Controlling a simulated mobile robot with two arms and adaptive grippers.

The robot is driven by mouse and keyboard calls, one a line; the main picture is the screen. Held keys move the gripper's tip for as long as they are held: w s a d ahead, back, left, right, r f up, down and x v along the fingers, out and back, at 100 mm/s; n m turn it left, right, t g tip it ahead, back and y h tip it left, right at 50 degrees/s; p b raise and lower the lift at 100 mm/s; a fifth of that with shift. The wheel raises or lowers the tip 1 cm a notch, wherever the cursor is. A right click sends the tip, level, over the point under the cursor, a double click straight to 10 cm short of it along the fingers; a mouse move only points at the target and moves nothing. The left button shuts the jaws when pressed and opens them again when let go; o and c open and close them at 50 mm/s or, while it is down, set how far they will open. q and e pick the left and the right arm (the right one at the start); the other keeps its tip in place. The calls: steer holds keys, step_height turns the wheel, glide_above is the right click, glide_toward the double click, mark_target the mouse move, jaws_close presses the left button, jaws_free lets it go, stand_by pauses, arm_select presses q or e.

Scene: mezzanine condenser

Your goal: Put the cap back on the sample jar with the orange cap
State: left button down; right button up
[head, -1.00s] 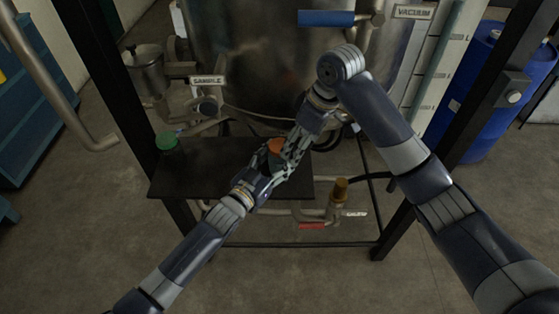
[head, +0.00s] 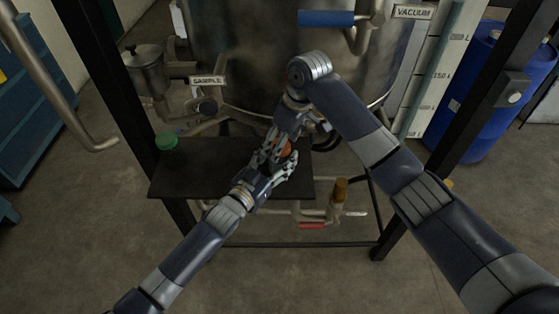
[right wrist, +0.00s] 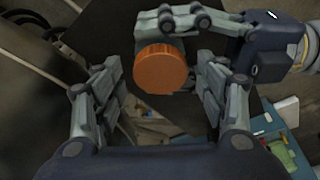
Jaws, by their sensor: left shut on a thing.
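The orange cap (head: 288,148) shows among the fingers of both grippers above the dark shelf. In the right wrist view the orange cap (right wrist: 160,70) is seen from above as a round disc. The sample jar is mostly hidden under the cap and behind fingers, so I cannot tell how the cap sits on it. My left gripper (head: 278,170) is shut on the jar; its fingers (right wrist: 170,28) show beside the cap in the right wrist view. My right gripper (right wrist: 160,88) is open, with fingers apart on both sides of the cap, not touching it.
A green-capped jar (head: 167,143) stands at the left end of the dark shelf (head: 205,180). The steel vessel (head: 270,70) rises behind. A pipe with a brass-coloured fitting and red handle (head: 311,226) is at the shelf's right front. Frame posts stand on both sides.

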steer(key=c, duration=0.9)
steer(key=o, duration=1.3)
steer(key=shift+c, duration=0.2)
steer(key=shift+d+r, duration=0.1)
steer(key=shift+r, duration=0.25)
steer(key=v, duration=0.4)
steer(key=shift+d+r, duration=0.15)
steer(key=shift+r, duration=0.2)
steer(key=s+d, duration=0.6)
steer(key=d, duration=0.4)
steer(key=shift+s+f, duration=0.25)
steer(key=shift+s, duration=0.15)
